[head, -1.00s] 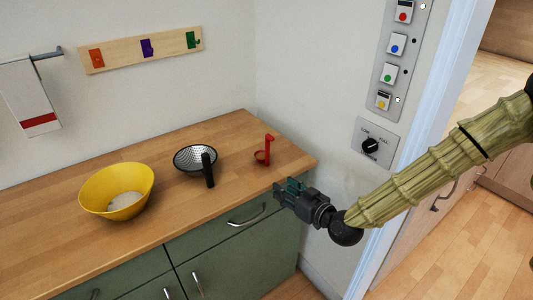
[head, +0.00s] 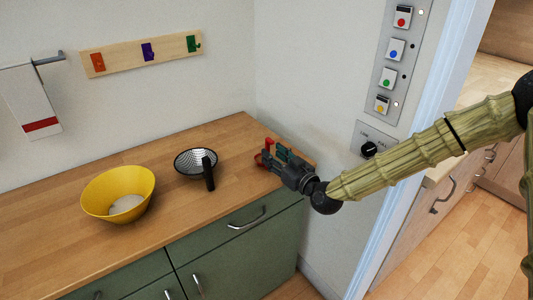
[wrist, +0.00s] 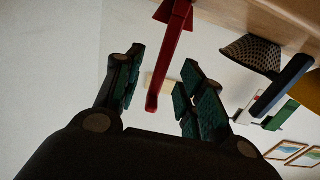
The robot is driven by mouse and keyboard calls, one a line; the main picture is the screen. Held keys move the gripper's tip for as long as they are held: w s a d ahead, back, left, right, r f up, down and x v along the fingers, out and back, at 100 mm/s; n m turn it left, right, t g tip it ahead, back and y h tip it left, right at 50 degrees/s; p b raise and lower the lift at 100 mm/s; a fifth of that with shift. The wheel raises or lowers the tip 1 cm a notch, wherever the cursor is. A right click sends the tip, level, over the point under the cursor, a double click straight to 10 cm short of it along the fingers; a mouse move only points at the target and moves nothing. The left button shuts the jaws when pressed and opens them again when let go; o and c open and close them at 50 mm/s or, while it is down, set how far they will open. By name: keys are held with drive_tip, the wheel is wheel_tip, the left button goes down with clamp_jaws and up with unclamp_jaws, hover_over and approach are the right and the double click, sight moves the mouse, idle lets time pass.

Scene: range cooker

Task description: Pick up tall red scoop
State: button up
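The tall red scoop (head: 268,144) stands on the wooden counter near its right end, with its upright handle showing. My gripper (head: 274,156) is at the scoop and hides part of it in the head view. In the wrist view, which looks upside down, the red scoop handle (wrist: 172,52) runs between the two fingers of my gripper (wrist: 159,66). The fingers are apart, with a visible gap on each side of the handle. No contact shows.
A black mesh strainer (head: 195,161) with a dark handle sits left of the scoop. A yellow bowl (head: 95,190) with pale contents stands farther left. The wall with a button panel (head: 378,95) and dial (head: 369,149) rises right of the counter (head: 225,195).

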drive_tip(key=shift+f+p+x, duration=0.2)
drive_tip(key=shift+p+x, duration=0.3)
drive_tip(key=shift+x, duration=1.55)
clamp_jaws()
